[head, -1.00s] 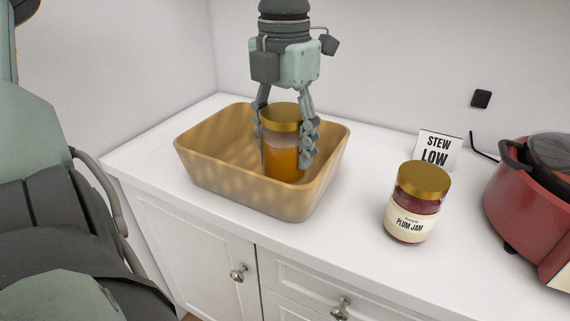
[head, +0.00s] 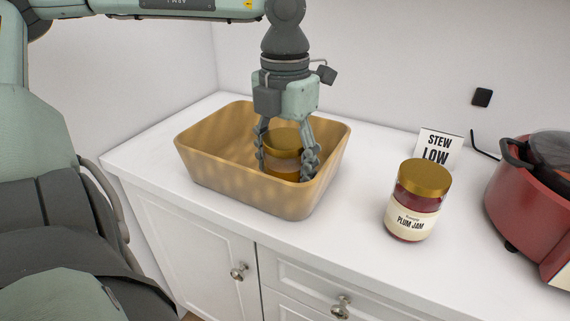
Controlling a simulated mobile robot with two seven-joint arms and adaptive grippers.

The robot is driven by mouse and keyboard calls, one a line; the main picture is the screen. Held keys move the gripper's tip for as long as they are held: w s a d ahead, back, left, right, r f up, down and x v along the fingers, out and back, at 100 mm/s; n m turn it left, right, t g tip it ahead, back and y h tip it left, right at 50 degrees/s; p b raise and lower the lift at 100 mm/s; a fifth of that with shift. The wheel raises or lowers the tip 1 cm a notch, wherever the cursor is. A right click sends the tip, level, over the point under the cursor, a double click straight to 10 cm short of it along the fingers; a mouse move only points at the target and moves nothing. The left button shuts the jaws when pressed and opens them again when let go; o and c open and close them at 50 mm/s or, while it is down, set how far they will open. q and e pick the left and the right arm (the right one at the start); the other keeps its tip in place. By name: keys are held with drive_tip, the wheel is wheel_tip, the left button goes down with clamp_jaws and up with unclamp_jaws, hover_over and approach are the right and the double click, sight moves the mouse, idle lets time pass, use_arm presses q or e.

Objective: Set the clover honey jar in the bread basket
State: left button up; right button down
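The honey jar (head: 283,153), amber with a gold lid, is inside the tan bread basket (head: 240,186) on the white counter. It looks upright, and its lower part is hidden by the basket's front wall. My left gripper (head: 289,160) points straight down into the basket, with its fingers on either side of the jar. The fingers appear to touch the jar's sides. Whether the jar rests on the basket floor is hidden. No label on this jar can be read. My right gripper is not in view.
A plum jam jar (head: 414,201) with a gold lid stands right of the basket. Behind it is a "STEW LOW" card (head: 439,146). A red cooker (head: 530,205) stands at the far right. The counter between basket and jam jar is clear.

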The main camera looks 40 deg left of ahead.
use_arm(q)
drive_tip(key=shift+r, duration=0.1)
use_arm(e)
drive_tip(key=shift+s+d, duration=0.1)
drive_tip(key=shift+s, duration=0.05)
use_arm(q)
drive_tip(key=shift+r+p, duration=0.15)
drive_tip(key=shift+p, duration=0.15)
wheel_tip(320, 180, up, 12)
drive_tip(key=shift+f, duration=0.1)
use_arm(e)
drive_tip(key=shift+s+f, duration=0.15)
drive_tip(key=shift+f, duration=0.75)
